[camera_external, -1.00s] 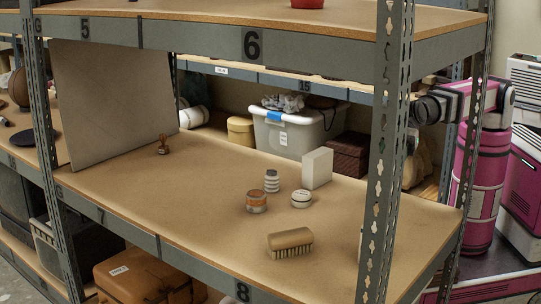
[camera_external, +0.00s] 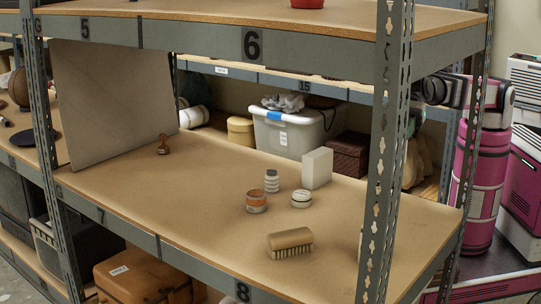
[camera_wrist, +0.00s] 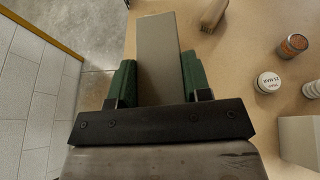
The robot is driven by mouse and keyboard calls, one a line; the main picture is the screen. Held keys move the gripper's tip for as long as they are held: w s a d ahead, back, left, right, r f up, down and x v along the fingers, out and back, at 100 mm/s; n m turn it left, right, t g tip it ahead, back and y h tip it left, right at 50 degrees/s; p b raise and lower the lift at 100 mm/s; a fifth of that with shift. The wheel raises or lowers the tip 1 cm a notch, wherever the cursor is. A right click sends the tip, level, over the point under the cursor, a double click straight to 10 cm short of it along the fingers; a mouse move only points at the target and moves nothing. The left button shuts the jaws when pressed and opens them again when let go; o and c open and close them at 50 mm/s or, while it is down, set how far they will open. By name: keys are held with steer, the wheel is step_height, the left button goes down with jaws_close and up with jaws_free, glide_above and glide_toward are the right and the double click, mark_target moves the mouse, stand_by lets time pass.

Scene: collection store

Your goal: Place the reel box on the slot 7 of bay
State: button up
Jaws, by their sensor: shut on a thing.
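My gripper (camera_wrist: 153,88) is shut on a flat grey box, the reel box (camera_wrist: 158,45), in the wrist view. Its green fingers press on both sides of the box. The near end of the box is hidden by the gripper. In the external view the gripper is hidden behind the right upright. The label of slot 7 (camera_external: 101,216) is on the front beam of the middle shelf. The board above it, toward the left of the shelf (camera_external: 140,205), is bare near the front.
On the shelf stand a brush (camera_external: 290,242), an orange-banded tin (camera_external: 256,201), a white-lidded jar (camera_external: 301,199), a ribbed bottle (camera_external: 271,181), a white block (camera_external: 317,167) and a stamp (camera_external: 163,145). A tall panel (camera_external: 115,105) leans at left. The upright (camera_external: 385,150) and upper shelf (camera_external: 250,43) bound the space.

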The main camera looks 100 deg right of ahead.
steer(key=w+d+m+t, duration=0.1)
steer(key=w+d, duration=1.3)
steer(key=d, duration=0.4)
steer(key=w+d, duration=1.4)
steer(key=d, duration=0.4)
steer(key=w+d+f, duration=0.3)
steer(key=d+f, duration=0.1)
steer(key=f, duration=0.4)
steer(key=w+d+f, duration=0.3)
steer(key=d+f, duration=0.2)
steer(key=f, duration=0.3)
steer(key=shift+w+d+h, duration=0.15)
steer(key=shift+h, duration=0.15)
steer(key=shift+f, duration=0.1)
steer(key=o, duration=1.1)
steer(key=shift+c, duration=0.2)
